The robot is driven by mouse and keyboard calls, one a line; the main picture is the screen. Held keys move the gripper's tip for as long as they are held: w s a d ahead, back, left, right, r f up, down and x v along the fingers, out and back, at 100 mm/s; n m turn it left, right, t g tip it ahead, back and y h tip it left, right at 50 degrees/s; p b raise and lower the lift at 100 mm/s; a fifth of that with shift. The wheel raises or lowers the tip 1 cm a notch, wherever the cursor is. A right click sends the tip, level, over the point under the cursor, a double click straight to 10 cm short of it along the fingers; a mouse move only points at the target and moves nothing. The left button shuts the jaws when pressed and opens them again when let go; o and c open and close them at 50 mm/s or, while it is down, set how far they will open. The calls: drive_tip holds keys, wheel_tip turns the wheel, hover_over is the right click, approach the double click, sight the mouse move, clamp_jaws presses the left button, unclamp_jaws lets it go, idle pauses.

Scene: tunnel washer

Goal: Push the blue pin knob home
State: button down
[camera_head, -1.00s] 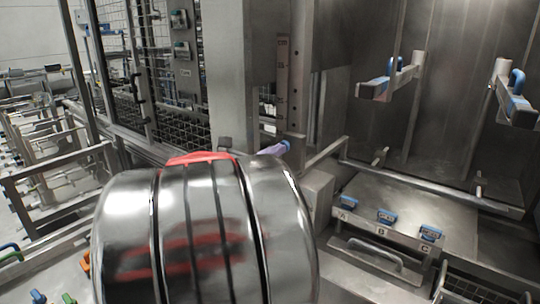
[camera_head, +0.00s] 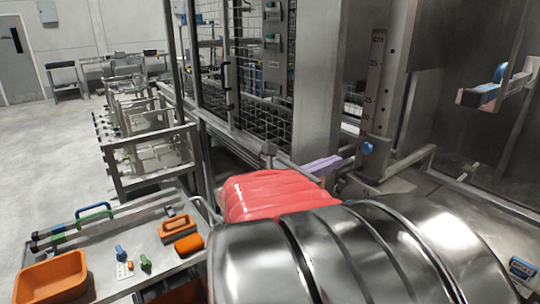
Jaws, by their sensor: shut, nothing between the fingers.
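The blue pin knob (camera_head: 367,148) sticks out low on the front of the upright metal post with the marked scale (camera_head: 374,82). My gripper (camera_head: 338,160) shows as a lilac piece beyond my red and steel arm links. It is shut and empty, and points toward the knob from its left. In the picture a small gap lies between its tip and the knob; true depth is hard to tell. My arm hides the rear of the gripper and much of the area below the knob. How far the knob sticks out cannot be told.
A bench (camera_head: 110,262) with an orange bin (camera_head: 50,278) and small tools stands at the lower left. A mesh fence (camera_head: 262,90) stands behind my arm. A blue-ended bracket (camera_head: 485,94) juts out at the right. The floor (camera_head: 60,150) at far left looks clear.

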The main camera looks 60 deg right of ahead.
drive_tip(key=shift+v, duration=1.7)
drive_tip(key=s+a+f+m+y, duration=0.2)
drive_tip(key=a+f+m+y, duration=0.15)
drive_tip(key=f+m, duration=0.45)
drive_tip(key=w+a+f+m+t+y, duration=0.35)
drive_tip(key=a+f+y, duration=0.25)
drive_tip(key=a+f, duration=0.35)
drive_tip(key=w+a+r+m+t+y, duration=0.1)
drive_tip(key=w+a+t+y, duration=0.1)
drive_tip(key=a, duration=0.8)
drive_tip(key=w+a+r+t+y, duration=0.1)
drive_tip(key=w+a+t+y, duration=0.2)
drive_tip(key=a, duration=0.6)
drive_tip(key=w+a+r+m+t+y, duration=0.1)
drive_tip(key=w+a+t+y, duration=0.1)
drive_tip(key=a, duration=0.8)
drive_tip(key=shift+w+a+m+t, duration=0.35)
drive_tip(key=shift+w+t, duration=0.05)
drive_tip(key=shift+t, duration=0.05)
